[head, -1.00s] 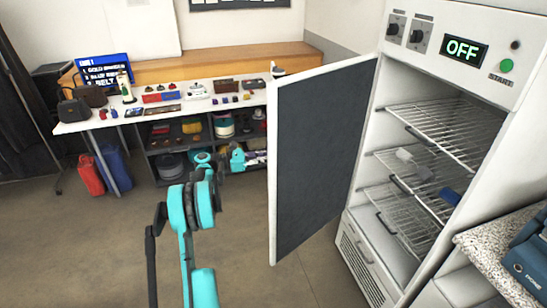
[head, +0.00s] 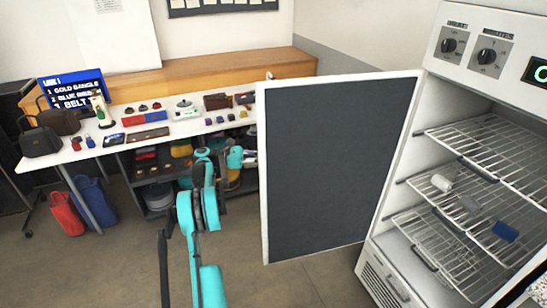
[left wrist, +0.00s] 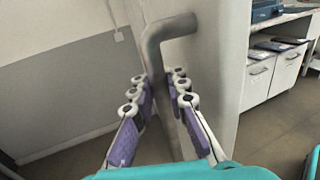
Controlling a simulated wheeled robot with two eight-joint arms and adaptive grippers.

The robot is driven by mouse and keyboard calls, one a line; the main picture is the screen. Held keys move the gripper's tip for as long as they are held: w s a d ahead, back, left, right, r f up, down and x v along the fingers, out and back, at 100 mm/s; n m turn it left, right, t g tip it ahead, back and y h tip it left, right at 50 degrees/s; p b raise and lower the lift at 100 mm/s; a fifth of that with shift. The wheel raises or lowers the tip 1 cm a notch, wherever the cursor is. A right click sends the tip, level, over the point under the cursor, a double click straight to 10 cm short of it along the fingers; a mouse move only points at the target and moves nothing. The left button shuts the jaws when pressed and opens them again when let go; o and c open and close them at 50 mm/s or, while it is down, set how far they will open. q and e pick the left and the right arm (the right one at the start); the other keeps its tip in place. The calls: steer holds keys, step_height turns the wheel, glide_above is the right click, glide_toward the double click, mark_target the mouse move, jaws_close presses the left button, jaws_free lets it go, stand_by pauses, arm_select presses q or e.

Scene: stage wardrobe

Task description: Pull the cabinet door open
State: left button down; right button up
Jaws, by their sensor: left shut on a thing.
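The cabinet door (head: 335,170), a dark panel in a white frame, stands wide open in the head view. It is hinged at the left side of the white cabinet (head: 465,85), and its inner face is turned towards me. In the left wrist view a grey bent handle (left wrist: 168,30) stands off the door's pale outer face (left wrist: 215,60). My left gripper (left wrist: 160,82) has its purple-padded fingers on both sides of this handle, shut on it. In the head view my left arm reaches behind the door's free edge, which hides the handle and fingertips. My right gripper is out of view.
Wire shelves (head: 460,190) in the cabinet hold a white item (head: 442,183), a greyish item and a blue item (head: 505,231). A white table (head: 105,145) with bags and small goods stands behind the door, left. Red and blue bags (head: 66,215) stand on the floor.

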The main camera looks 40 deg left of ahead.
arm_select(q)
steer(key=shift+a+f, duration=0.1)
steer(key=shift+a, duration=0.2)
steer(key=c, duration=1.8)
jaws_free()
steer(key=shift+s, duration=0.1)
steer(key=shift+o, duration=0.2)
steer(key=shift+a, duration=0.1)
steer(key=v, duration=1.2)
steer(key=shift+s, duration=0.1)
